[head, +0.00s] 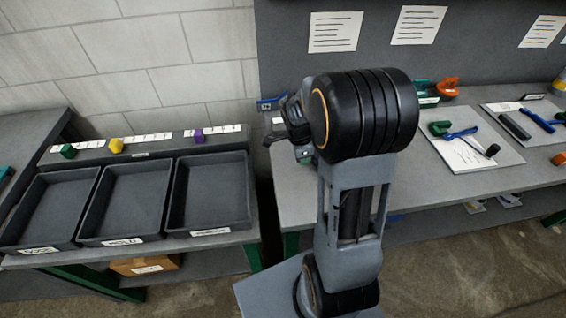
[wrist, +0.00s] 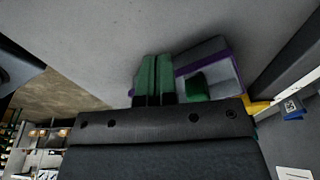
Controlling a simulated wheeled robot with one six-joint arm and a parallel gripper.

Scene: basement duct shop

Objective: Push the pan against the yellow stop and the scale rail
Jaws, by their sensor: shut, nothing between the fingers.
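In the wrist view, a grey pan with a purple rim (wrist: 222,53) lies on the grey bench, with a dark green block (wrist: 196,86) in it. My gripper (wrist: 154,60) is shut and empty, its green fingers close together just left of the pan. I cannot tell whether they touch it. The yellow stop (wrist: 256,106) shows partly at the pan's lower right. The dark scale rail (wrist: 286,76) runs along the right. A strip of bench shows between pan and rail. My wrist hides the pan's lower part. In the head view my arm hides the pan.
A blue piece with a printed tag (wrist: 292,110) is near the yellow stop. In the head view, several dark trays (head: 208,192) stand on a lower bench at left. At right, boards with tools (head: 467,147) lie on the bench (head: 430,203).

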